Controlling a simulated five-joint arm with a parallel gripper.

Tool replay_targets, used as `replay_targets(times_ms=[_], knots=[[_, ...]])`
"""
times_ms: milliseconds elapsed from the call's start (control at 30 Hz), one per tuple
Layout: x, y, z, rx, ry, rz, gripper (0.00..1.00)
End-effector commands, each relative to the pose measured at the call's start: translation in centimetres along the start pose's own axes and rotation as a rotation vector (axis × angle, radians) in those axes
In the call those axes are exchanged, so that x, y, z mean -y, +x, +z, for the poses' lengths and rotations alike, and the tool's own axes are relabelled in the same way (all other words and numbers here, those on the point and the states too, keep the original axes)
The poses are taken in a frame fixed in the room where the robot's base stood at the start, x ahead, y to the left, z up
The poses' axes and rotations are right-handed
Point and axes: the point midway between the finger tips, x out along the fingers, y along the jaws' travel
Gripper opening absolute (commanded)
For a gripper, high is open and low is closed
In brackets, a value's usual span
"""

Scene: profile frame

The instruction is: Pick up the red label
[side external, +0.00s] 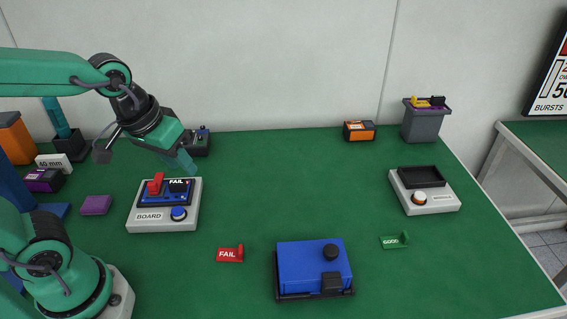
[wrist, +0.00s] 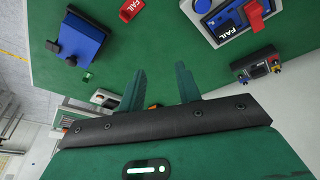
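The red label (side external: 229,254), a small flat tag reading FAIL with a raised tab at its right end, lies on the green table in front of the board station. It also shows at the top edge of the wrist view (wrist: 130,9). My gripper (side external: 184,163) is raised above the back of the board station, behind and to the left of the label and well apart from it. In the wrist view my two green fingers (wrist: 160,88) stand apart with nothing between them.
The grey board station (side external: 150,217) holds a blue board with a red part and a FAIL display. A blue box (side external: 313,264) stands right of the label. A green GOOD label (side external: 395,241) and a grey button station (side external: 440,202) are farther right. Table around the red label is clear.

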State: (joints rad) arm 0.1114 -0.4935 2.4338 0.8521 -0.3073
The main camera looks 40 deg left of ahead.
Motion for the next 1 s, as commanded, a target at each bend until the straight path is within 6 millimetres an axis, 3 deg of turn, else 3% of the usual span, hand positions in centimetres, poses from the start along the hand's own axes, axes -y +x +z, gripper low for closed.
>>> replay_targets(times_ms=[367,700,1000], knots=[[-4.1,6.1,-0.2,0.163,-0.221,-0.047,0.34],[-7.4,11.8,1.3,0.271,-0.406,-0.139,0.34],[-8.6,14.0,2.2,0.300,-0.480,-0.184,0.34]])
